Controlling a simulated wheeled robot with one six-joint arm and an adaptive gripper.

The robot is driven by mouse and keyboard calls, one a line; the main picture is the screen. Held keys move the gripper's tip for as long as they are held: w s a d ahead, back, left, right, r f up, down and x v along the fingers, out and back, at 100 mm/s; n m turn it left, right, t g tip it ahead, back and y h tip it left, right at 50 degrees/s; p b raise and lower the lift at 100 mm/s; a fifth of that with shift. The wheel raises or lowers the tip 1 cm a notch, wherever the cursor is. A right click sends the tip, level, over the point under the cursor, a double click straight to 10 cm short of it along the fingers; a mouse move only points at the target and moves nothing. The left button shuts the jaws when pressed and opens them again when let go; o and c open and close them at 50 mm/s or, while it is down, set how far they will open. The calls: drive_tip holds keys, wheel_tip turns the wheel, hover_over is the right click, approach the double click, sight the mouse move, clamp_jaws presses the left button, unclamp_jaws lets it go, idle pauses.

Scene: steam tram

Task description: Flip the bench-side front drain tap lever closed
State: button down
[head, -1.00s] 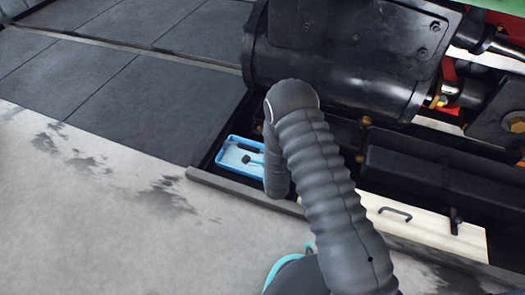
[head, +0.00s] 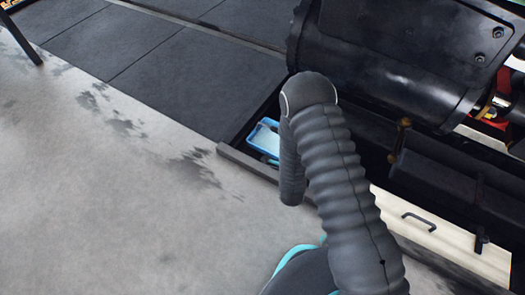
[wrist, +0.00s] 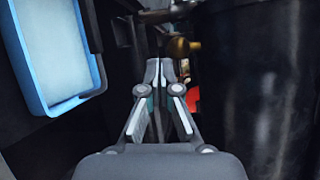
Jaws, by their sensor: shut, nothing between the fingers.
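In the wrist view, a brass tap fitting with a rounded end (wrist: 180,47) shows just beyond and slightly right of my fingertips, with another brass piece above it. I cannot tell its lever's position, or for sure that it is the front drain tap. My gripper (wrist: 159,70) is shut and empty, its tips apart from the brass in the picture; the depth of the gap is unclear. In the head view, a brass fitting (head: 402,132) stands under the black cylinder (head: 395,55), right of my arm. My gripper is hidden there behind my arm.
A blue tray (head: 262,138) lies in the pit left of my arm; it fills the upper left of the wrist view (wrist: 35,85). A dark rounded body (wrist: 248,90) closes off the right. A cream panel with a handle (head: 440,225) is at lower right. The grey floor at left is clear.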

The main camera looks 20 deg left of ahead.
drive_tip(key=s+a, duration=0.7)
drive_tip(key=s, duration=0.2)
drive_tip(key=shift+s+a+r, duration=0.15)
drive_tip(key=shift+s+r, duration=0.15)
drive_tip(key=shift+r, duration=0.1)
